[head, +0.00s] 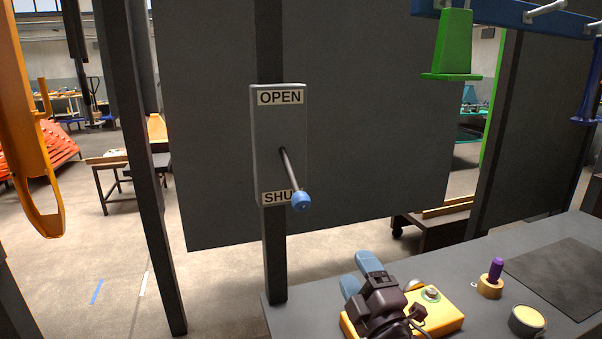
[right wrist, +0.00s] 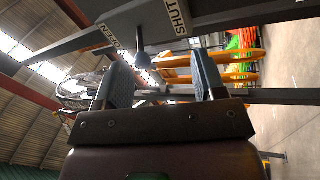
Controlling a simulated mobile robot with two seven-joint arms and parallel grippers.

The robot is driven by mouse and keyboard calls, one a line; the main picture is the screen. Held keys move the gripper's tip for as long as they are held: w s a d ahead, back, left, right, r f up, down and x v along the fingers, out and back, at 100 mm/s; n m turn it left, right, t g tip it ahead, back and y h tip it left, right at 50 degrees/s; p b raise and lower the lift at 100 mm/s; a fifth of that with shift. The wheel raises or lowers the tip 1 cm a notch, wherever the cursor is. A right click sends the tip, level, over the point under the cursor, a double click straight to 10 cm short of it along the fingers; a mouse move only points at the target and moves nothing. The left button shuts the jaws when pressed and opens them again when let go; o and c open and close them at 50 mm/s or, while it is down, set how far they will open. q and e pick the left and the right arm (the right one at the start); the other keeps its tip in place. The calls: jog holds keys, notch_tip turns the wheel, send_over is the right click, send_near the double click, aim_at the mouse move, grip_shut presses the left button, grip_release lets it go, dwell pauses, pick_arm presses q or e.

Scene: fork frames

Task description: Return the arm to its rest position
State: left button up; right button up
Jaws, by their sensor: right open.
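A grey plate (head: 262,140) marked OPEN at the top and SHUT at the bottom is fixed to a dark post. Its lever (head: 290,172) slants down and ends in a blue knob (head: 300,201) in front of the SHUT label. My right gripper (head: 360,271) is low in the head view, below and right of the knob and apart from it. Its blue fingers are spread and empty. In the right wrist view the knob (right wrist: 142,60) shows beyond the open fingers (right wrist: 160,66). My left gripper is not in view.
Below my right arm is a grey bench (head: 555,228) with a yellow box (head: 446,314), a purple-handled joystick (head: 495,272) and a round cream button (head: 527,319). A green block (head: 454,45) hangs from a blue beam at upper right. An orange hook (head: 30,120) hangs at left.

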jog(key=s+d+f+m+g+h+p, duration=0.1)
jog(key=s+d+f+m+g+h, duration=0.1)
jog(key=s+d+f+m, duration=0.4)
jog(key=s+d+f+m+g+h+p, duration=0.1)
jog(key=s+d+f+m+g+h, duration=0.2)
jog(key=f+m, duration=0.45)
pick_arm(q)
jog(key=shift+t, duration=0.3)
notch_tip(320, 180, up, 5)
jog(key=p, duration=0.2)
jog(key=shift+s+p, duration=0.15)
jog(key=shift+p, duration=0.25)
pick_arm(e)
jog(key=s+d+f+m+g, duration=0.1)
jog(key=s+d+f, duration=0.1)
jog(key=s+f, duration=0.2)
jog(key=s+d+f+m+g+h, duration=0.1)
jog(key=s+d+f+m, duration=0.1)
jog(key=s, duration=0.9)
jog(key=s+d+f+m+g+h, duration=0.1)
jog(key=s+d+f+g, duration=0.1)
jog(key=s+d+f, duration=0.2)
jog(key=s+f, duration=0.2)
jog(key=s, duration=0.2)
jog(key=shift+f, duration=0.35)
